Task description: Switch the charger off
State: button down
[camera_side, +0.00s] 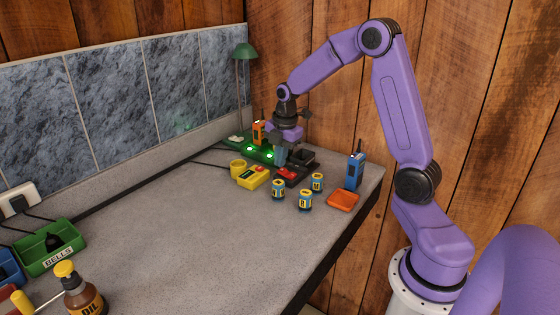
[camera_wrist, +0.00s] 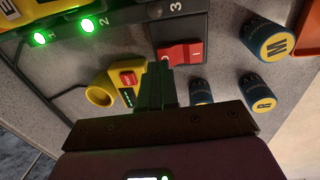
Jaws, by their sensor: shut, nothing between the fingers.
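The charger is a dark unit with numbered bays at the back of the bench, and an orange radio (camera_side: 259,132) stands in it. Two green lights glow at bays 1 and 2 (camera_wrist: 87,25); bay 3 (camera_wrist: 178,8) looks empty and shows no green light. The charger's red rocker switch (camera_side: 288,173) faces the front; in the wrist view this switch (camera_wrist: 182,53) shows a white "I" on its right part. My gripper (camera_side: 281,163) points down, shut and empty. In the wrist view its fingertips (camera_wrist: 157,68) are beside the switch's left edge; I cannot tell whether they touch it.
Several blue-and-yellow batteries (camera_side: 305,200), a blue radio (camera_side: 355,171) and an orange tray (camera_side: 343,201) are to the right. The green BELLS tray (camera_side: 40,262) is far off. The middle bench is clear.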

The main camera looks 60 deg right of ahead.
jog(key=shift+f, duration=0.6)
jog(key=shift+w, duration=0.1)
jog(key=shift+w+f+g, duration=0.1)
jog(key=shift+f+g, duration=0.2)
jog(key=shift+r, duration=0.1)
jog(key=shift+s+r, duration=0.3)
jog(key=shift+s, duration=0.45)
notch_tip(320, 180, up, 14)
jog(key=w, duration=0.1)
jog(key=shift+w, duration=0.35)
